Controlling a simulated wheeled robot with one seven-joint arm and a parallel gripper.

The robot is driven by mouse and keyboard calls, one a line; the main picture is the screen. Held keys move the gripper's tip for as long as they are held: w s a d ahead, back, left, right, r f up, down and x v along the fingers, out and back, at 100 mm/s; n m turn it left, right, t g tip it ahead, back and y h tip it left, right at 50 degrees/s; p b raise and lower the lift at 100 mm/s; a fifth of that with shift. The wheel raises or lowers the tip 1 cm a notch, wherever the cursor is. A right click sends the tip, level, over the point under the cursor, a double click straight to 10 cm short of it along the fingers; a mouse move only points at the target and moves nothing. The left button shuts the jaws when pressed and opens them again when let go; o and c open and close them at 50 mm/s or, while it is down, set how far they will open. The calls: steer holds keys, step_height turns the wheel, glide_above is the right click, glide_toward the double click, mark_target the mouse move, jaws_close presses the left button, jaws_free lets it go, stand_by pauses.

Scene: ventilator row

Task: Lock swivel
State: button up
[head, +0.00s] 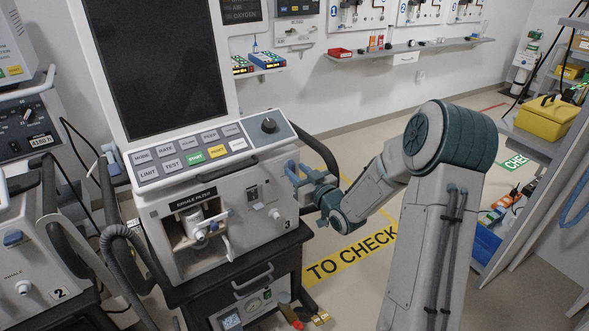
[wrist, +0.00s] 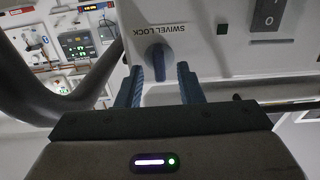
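My gripper (wrist: 160,72) is open, with one blue finger to each side of the knob and a small gap showing on both sides. Whether the fingertips reach past the knob's face I cannot tell. In the head view my gripper (head: 293,172) is at the right side of ventilator 3 (head: 245,215). The knob cannot be made out there.
A dark curved tube (wrist: 60,105) runs close on the left. Ventilator 2 (head: 40,270) stands at left. Floor marked TO CHECK (head: 350,255) is clear.

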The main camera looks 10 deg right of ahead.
steer(key=shift+x, duration=0.85)
jaws_close()
steer(key=shift+a, duration=0.15)
